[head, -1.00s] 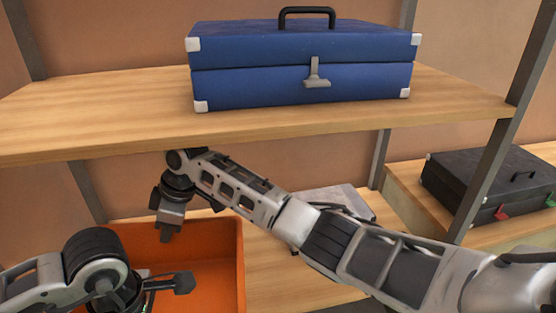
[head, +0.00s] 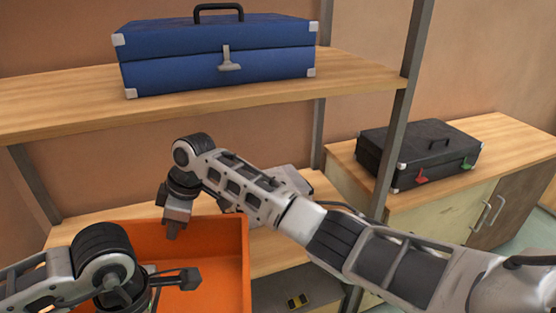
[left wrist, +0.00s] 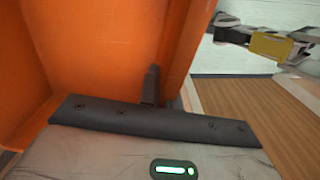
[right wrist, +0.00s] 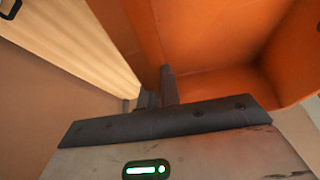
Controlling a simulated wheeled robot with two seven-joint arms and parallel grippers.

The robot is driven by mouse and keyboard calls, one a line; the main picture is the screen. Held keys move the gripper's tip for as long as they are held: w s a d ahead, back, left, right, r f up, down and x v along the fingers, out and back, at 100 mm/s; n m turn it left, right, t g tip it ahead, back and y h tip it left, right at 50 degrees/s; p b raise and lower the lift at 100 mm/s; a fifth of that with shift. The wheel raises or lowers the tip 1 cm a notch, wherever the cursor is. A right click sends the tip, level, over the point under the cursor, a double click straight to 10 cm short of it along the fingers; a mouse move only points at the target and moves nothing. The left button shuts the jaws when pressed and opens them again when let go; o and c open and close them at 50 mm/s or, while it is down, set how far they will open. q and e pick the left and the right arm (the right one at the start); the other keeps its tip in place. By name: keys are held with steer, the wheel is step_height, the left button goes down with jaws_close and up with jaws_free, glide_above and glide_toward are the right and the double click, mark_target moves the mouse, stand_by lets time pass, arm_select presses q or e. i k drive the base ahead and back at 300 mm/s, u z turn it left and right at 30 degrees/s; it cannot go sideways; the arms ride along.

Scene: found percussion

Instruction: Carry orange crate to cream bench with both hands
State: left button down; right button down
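The orange crate (head: 205,255) is at the lower left of the head view, its near side cut off by my left arm and the picture's edge. My right gripper (head: 173,228) is shut on its far wall, one finger inside; the crate wall (right wrist: 215,40) fills much of the right wrist view. My left gripper (head: 175,280) is at the near side; in the left wrist view one finger stands inside the crate (left wrist: 90,60) and the other is mostly hidden behind the wall. A cream-fronted bench (head: 450,215) with a wooden top stands at the right.
A black case (head: 420,150) with red and green clips lies on the bench top, with bare wood (head: 520,140) beside it. A blue case (head: 215,55) sits on the upper shelf (head: 50,95). A grey post (head: 400,100) stands between shelf and bench. A grey object (head: 288,180) lies on the lower shelf.

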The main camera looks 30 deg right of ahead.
mark_target(509, 141)
steer(key=z, duration=2.9)
steer(key=i, duration=5.2)
steer(key=u, duration=1.85)
